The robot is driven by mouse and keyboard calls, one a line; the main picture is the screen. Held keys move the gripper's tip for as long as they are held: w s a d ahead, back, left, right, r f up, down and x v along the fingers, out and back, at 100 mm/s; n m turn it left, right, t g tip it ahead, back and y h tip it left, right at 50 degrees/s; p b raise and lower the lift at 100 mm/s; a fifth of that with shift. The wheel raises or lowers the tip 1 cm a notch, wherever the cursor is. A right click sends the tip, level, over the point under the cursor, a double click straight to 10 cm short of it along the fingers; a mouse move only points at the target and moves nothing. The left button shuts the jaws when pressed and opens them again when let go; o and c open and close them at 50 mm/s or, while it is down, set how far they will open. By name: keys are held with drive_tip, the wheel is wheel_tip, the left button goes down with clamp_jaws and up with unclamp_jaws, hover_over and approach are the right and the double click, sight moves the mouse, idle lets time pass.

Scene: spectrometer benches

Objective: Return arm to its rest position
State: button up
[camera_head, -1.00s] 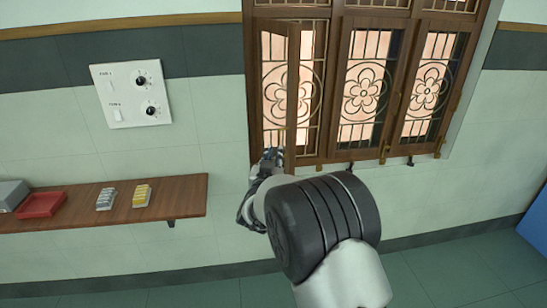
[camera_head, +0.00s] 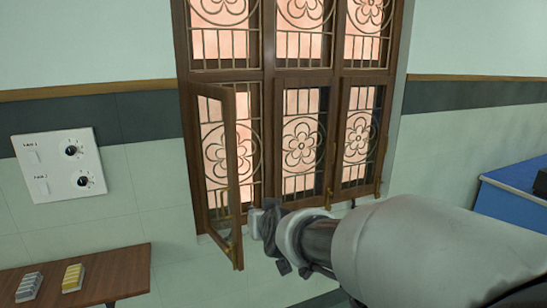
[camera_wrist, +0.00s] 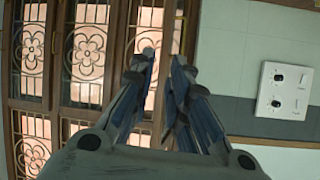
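My arm reaches in from the lower right in the head view, and my gripper (camera_head: 262,226) is in front of the lower left part of the window, just right of the open casement's lower end. In the wrist view, my gripper (camera_wrist: 164,62) has its fingertips apart, with a gap through which the casement's wooden edge shows behind. I see nothing held between the fingers. The open window casement (camera_head: 238,165) stands swung out from the wooden window frame (camera_head: 268,130). Whether the gripper touches it I cannot tell.
A white switch panel (camera_head: 58,165) is on the left wall, also visible in the wrist view (camera_wrist: 287,90). Below it, a wooden shelf (camera_head: 120,272) carries a grey block (camera_head: 30,287) and a yellow block (camera_head: 73,277). A blue bench (camera_head: 508,200) stands at right.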

drive_tip(key=s+d+f+g+h, duration=0.1)
drive_tip(key=s+d+f+g, duration=0.1)
drive_tip(key=s+d, duration=0.4)
drive_tip(key=s+d+f+m+g+h, duration=0.1)
drive_tip(key=s+d+f+g, duration=0.2)
drive_tip(key=s, duration=1.4)
drive_tip(key=s+d+f+m+g+h, duration=0.1)
drive_tip(key=s+d+f+g, duration=0.1)
drive_tip(key=s+d, duration=0.6)
drive_tip(key=s, duration=0.4)
drive_tip(key=shift+d+f+g, duration=0.2)
drive_tip(key=shift+d+g, duration=0.1)
drive_tip(key=shift+d, duration=0.1)
